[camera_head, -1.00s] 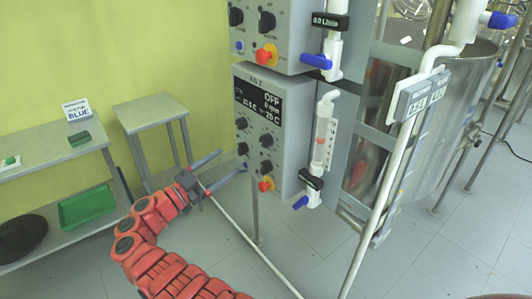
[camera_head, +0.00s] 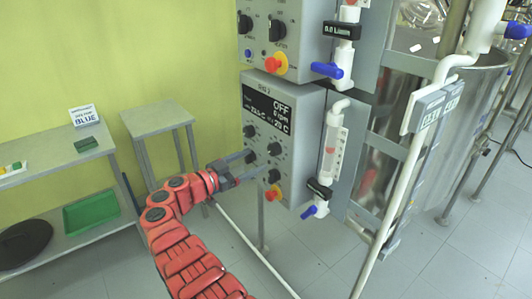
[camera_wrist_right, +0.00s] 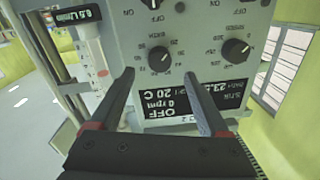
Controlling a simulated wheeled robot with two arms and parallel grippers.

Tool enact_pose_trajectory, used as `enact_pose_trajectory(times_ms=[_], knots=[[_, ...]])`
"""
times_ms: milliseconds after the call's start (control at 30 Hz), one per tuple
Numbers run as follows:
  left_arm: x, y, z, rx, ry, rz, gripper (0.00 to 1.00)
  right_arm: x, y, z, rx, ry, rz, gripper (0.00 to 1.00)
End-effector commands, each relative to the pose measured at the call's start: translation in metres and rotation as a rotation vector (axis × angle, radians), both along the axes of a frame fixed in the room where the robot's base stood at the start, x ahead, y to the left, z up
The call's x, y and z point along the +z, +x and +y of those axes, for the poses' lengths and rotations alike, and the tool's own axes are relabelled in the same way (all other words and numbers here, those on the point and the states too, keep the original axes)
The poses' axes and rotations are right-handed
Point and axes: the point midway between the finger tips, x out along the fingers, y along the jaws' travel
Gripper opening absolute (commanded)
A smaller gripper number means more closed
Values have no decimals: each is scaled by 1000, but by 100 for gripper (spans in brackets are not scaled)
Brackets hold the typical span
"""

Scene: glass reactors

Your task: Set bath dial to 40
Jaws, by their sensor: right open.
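The lower control box (camera_head: 300,150) has a black display (camera_head: 268,108) reading OFF, 0 rpm and, at lower right, 20 C. Black dials sit below it. The upper right dial (camera_head: 274,149) has a numbered scale; in the upside-down right wrist view it is the left dial (camera_wrist_right: 158,58). The upper left dial (camera_head: 250,131) is the right one there (camera_wrist_right: 235,52). My right gripper (camera_head: 256,162) is open and empty, close in front of the panel. In the wrist view its fingers (camera_wrist_right: 160,98) are apart, below the left dial. My left gripper is out of view.
A second box (camera_head: 300,40) with dials and a red button (camera_head: 276,64) is mounted above. Blue-handled valves (camera_head: 328,70) and a flow tube (camera_head: 333,145) stand right of the panel. A small table (camera_head: 157,118) and a shelf (camera_head: 60,175) are at the left.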

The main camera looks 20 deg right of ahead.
Motion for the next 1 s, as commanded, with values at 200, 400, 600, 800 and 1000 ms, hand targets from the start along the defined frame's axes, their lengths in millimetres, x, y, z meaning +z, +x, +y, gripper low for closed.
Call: enact_pose_trajectory(times_ms=[200, 400, 600, 800, 1000], knots=[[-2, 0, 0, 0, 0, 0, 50, -1, 15, -39, -3, 0, 0, 80], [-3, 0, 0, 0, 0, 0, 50, -1, 22, -54, -1, -1, 1, 80], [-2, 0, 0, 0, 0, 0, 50, -1, 23, -55, -1, -1, 1, 80], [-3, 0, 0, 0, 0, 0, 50, -1, 23, -55, -1, -1, 1, 62], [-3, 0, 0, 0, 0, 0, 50, -1, 23, -55, -1, -1, 1, 26]])
